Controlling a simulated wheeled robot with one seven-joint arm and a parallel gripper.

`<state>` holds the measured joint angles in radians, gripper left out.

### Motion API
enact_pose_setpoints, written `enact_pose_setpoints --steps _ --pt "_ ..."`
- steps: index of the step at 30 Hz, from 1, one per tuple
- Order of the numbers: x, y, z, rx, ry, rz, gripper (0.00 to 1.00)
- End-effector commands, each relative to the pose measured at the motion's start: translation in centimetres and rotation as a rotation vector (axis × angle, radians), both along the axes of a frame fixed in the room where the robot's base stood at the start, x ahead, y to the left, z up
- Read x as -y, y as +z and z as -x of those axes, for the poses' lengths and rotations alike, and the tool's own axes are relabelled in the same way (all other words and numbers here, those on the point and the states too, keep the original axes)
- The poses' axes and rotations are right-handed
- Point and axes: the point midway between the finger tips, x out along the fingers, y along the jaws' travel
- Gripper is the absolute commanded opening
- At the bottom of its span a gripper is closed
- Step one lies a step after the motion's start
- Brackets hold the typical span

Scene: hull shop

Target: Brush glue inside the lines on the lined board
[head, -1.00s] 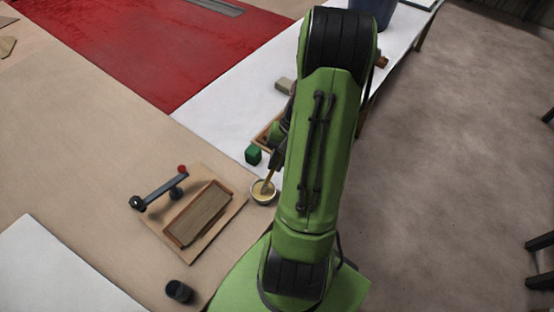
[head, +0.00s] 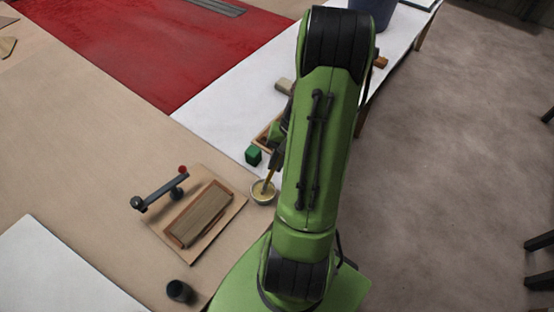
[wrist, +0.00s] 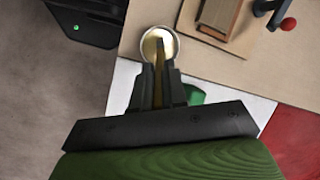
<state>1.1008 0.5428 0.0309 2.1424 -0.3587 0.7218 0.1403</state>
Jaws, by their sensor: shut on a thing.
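My gripper (wrist: 158,92) is shut on the brush (wrist: 159,55), a thin tan-handled tool, in the wrist view. The brush also shows in the head view (head: 268,181), its lower end inside the glue pot (head: 257,198), a small round pot with yellowish glue. The pot shows in the wrist view too (wrist: 174,36). The lined board (head: 204,213) is a wooden board with a reddish-brown border, lying on a tan base sheet (head: 234,219) left of the pot. My arm hides part of the gripper in the head view.
A clamp-like lever with a red knob (head: 160,189) stands beside the board. A dark cup (head: 179,291) stands in front. Open tan tabletop (head: 80,170) lies to the left.

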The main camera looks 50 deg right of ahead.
Motion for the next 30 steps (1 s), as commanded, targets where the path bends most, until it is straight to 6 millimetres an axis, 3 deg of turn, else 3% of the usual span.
enact_pose_setpoints --steps 3,19,30 --pt "0.0 1.7 0.0 0.001 0.002 0.001 0.0" --pt "0.0 6.6 -0.1 0.003 0.002 0.002 0.0" --pt "0.0 6.5 -0.1 0.003 0.001 0.001 0.0"
